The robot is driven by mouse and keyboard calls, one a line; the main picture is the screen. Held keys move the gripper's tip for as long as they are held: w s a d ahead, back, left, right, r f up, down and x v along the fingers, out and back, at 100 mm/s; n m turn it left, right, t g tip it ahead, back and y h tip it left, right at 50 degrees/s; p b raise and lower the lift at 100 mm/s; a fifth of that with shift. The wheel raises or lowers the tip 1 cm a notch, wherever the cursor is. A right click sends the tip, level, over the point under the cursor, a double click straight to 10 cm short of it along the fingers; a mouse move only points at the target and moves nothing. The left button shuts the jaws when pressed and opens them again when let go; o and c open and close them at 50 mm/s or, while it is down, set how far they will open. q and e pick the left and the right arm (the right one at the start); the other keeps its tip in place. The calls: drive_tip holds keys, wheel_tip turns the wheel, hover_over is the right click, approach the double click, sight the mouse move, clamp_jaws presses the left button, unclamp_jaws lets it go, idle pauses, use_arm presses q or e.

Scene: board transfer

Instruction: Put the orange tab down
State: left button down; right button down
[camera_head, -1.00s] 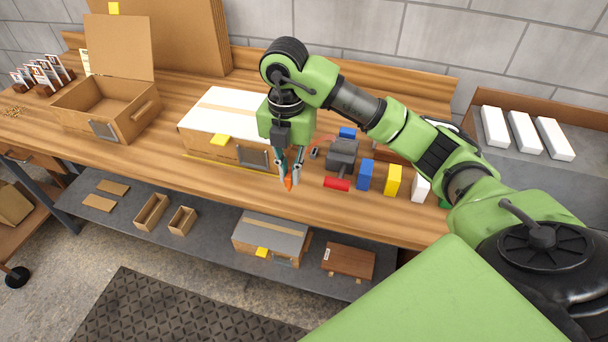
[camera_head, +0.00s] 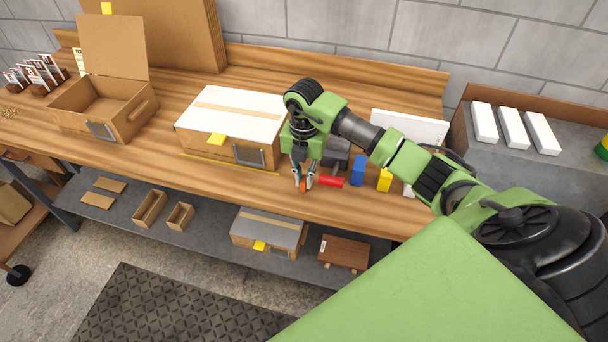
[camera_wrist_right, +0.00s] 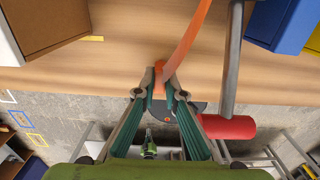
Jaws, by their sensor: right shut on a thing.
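My right gripper (camera_head: 303,183) is over the workbench near its front edge, its fingers pointing down. It is shut on the orange tab (camera_wrist_right: 188,42), which shows in the right wrist view as a narrow curved strip running up from between the fingertips. In the head view only a small orange end of the tab (camera_head: 303,188) shows at the fingertips. Whether the tab touches the bench top cannot be told. My left gripper is not in view.
A red handle (camera_head: 331,182) of a grey vise-like tool (camera_head: 337,158) lies just right of the gripper. Blue (camera_head: 358,170) and yellow (camera_head: 384,180) blocks stand further right. A white-topped cardboard box (camera_head: 225,148) is at left. Bare bench (camera_head: 240,185) lies in front of it.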

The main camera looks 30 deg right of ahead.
sight(304, 179)
drive_tip(key=shift+f, duration=0.15)
drive_tip(key=c, duration=2.1)
unclamp_jaws()
wheel_tip(304, 179, up, 12)
drive_tip(key=b, duration=0.2)
drive_tip(key=shift+b, duration=0.35)
drive_tip(key=shift+a, duration=0.1)
